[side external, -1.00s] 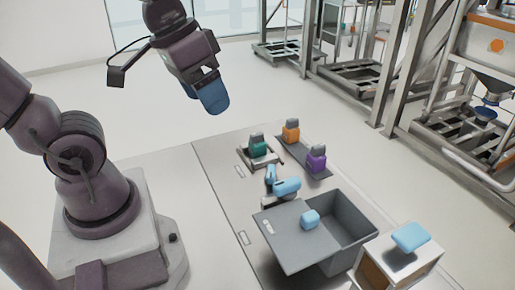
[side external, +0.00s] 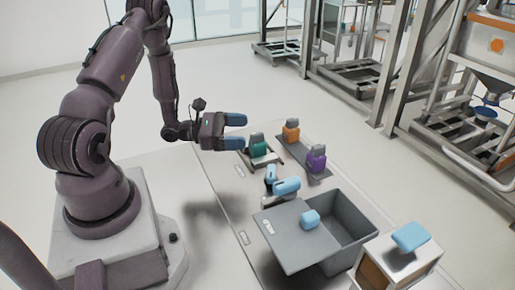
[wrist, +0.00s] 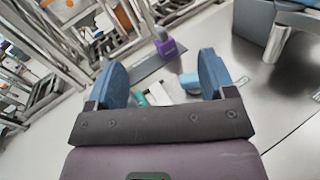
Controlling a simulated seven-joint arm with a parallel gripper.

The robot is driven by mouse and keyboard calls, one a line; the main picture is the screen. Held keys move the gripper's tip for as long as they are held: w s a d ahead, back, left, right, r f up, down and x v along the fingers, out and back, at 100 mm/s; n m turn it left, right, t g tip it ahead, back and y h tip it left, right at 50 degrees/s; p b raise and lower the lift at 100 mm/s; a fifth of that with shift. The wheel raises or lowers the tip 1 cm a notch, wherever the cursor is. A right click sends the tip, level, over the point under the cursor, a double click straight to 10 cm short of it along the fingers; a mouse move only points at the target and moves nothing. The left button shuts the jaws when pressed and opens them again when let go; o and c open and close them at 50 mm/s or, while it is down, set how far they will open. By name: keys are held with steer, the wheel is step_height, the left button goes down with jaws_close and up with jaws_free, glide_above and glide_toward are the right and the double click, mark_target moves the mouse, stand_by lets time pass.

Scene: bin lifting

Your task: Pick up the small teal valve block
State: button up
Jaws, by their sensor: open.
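The small teal valve block (side external: 258,146) has a dark grey top and stands on a small tray (side external: 262,159) at the far side of the table. My gripper (side external: 236,131) has blue fingers. It is open and empty, just left of the teal block and apart from it, with its fingers pointing towards it. In the wrist view my gripper (wrist: 164,82) spans the lower middle, and a sliver of the teal block (wrist: 141,99) shows between the fingers, mostly hidden by the gripper body.
An orange block (side external: 291,134) and a purple block (side external: 316,161) stand on a dark strip right of the teal block. Light blue parts (side external: 286,186) lie in front. A grey bin (side external: 350,222) with a lid and a light blue block (side external: 310,218) stands nearer. A box (side external: 400,265) is at right.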

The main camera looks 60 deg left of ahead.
mark_target(250, 140)
steer(key=s+a+f+n+y, duration=0.1)
steer(key=a+f+n+y, duration=0.1)
steer(key=s+a+f+n+t+y, duration=0.1)
steer(key=s+a+f+n+y, duration=0.1)
steer(key=f+y, duration=0.1)
steer(key=s+a+f+n+y, duration=0.1)
steer(key=a+f+n+y, duration=0.1)
steer(key=f+n, duration=0.1)
steer(key=shift+s+f+t+y, duration=0.1)
steer(key=shift+s+t+y, duration=0.1)
steer(key=shift+t+y, duration=0.2)
steer(key=shift+w+a+f, duration=0.1)
steer(key=shift+w, duration=0.05)
steer(key=w, duration=0.7)
steer(key=shift+w, duration=2.75)
steer(key=c, duration=1.1)
steer(key=shift+r, duration=0.2)
